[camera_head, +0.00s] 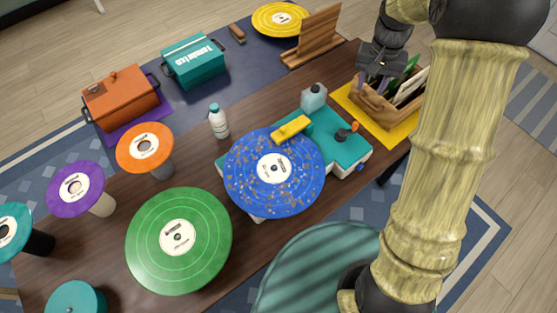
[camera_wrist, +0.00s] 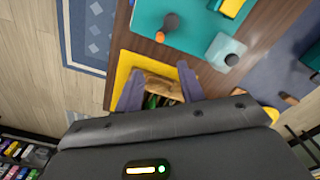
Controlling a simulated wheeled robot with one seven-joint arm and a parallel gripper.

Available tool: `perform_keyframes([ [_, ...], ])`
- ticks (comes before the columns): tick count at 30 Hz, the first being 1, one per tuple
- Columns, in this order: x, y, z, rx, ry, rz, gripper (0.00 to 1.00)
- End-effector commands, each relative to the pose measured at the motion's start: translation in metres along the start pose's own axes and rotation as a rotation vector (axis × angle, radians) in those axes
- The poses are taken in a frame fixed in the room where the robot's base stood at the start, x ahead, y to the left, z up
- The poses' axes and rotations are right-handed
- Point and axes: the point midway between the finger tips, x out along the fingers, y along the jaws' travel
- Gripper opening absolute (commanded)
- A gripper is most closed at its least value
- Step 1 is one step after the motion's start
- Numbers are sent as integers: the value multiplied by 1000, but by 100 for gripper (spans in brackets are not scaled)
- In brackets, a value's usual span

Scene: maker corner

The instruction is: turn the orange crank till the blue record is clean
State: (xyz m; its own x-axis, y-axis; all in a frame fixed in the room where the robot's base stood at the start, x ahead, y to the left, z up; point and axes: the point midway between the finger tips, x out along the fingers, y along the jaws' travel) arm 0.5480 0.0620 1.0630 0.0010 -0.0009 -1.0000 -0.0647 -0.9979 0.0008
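The blue record (camera_head: 247,178), speckled with brownish spots, lies on the teal machine (camera_head: 345,153). A yellow pad (camera_head: 291,128) sits over the record's far edge. The orange crank (camera_head: 354,127) stands on the machine's right part, on a dark base; its orange knob also shows in the wrist view (camera_wrist: 160,37). My gripper (camera_head: 377,84) is over the wooden crate, to the right of and beyond the crank. In the wrist view my gripper (camera_wrist: 160,84) has its two fingers apart with nothing held between them. It is clear of the crank.
The wooden crate (camera_head: 376,107) holds sleeves and stands on a yellow mat (camera_head: 396,131). A green record (camera_head: 205,217) and several records on stands fill the table's left part.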

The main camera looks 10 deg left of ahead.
Motion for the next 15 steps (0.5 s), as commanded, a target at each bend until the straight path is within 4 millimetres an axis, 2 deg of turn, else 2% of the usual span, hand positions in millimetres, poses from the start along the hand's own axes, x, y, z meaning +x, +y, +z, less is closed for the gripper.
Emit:
perform_keyframes([
  [8,-1,2,4,0,5,-1,39],
  [11,-4,9,15,-2,19,-5,39],
  [15,-9,27,47,-9,59,-12,39],
])
